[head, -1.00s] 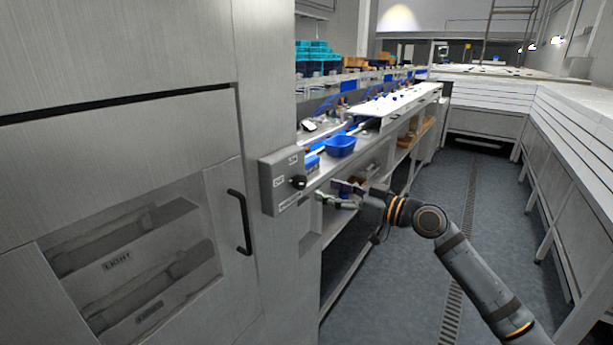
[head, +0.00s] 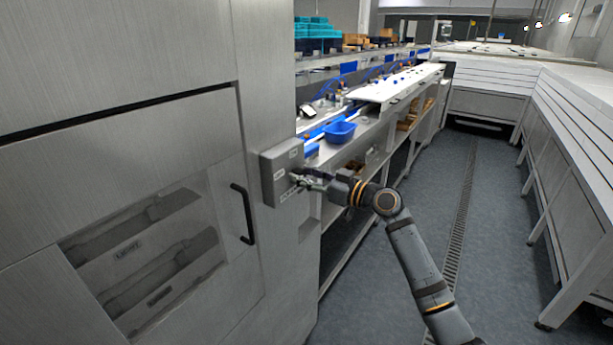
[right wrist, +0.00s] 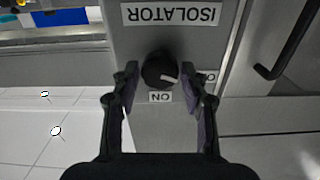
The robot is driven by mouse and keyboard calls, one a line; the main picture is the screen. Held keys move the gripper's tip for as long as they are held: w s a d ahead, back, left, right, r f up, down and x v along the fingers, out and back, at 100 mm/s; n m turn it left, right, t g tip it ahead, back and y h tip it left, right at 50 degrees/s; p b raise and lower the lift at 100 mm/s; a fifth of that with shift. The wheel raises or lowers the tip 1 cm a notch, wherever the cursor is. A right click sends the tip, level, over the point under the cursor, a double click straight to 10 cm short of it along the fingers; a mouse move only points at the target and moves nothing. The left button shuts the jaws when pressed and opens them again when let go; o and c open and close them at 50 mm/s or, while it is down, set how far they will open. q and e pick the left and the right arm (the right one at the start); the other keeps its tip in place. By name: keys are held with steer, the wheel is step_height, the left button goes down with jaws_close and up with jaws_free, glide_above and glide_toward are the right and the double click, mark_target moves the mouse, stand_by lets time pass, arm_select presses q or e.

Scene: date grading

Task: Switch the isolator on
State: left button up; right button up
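The isolator is a grey box (head: 275,178) on the side of the steel cabinet. In the right wrist view, which shows it upside down, its black round knob (right wrist: 158,68) has a white pointer mark aimed right and slightly down, toward a label partly hidden by a finger. The ON label (right wrist: 160,97) is just below the knob, and the ISOLATOR label (right wrist: 171,14) is at the top. My right gripper (head: 297,180) is at the box front. Its open fingers (right wrist: 160,76) stand either side of the knob, with narrow gaps. My left gripper is not in view.
The cabinet door handle (head: 243,214) is close to the box. A bench with a blue bin (head: 340,132) runs back behind the box. White tables (head: 575,150) line the right side, and the floor aisle (head: 440,215) between is clear.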

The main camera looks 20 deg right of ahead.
steer(key=c, duration=0.7)
steer(key=shift+o, duration=0.2)
steer(key=shift+m, duration=0.3)
steer(key=shift+f+m+b, duration=0.1)
steer(key=shift+m+b, duration=0.35)
steer(key=shift+m, duration=0.55)
steer(key=m, duration=0.2)
steer(key=shift+m, duration=0.4)
steer(key=m, duration=0.3)
steer(key=shift+d+m, duration=0.1)
steer(key=shift+m, duration=0.2)
steer(key=shift+w+m+p, duration=0.1)
steer(key=shift+m+p, duration=0.85)
steer(key=shift+m, duration=1.55)
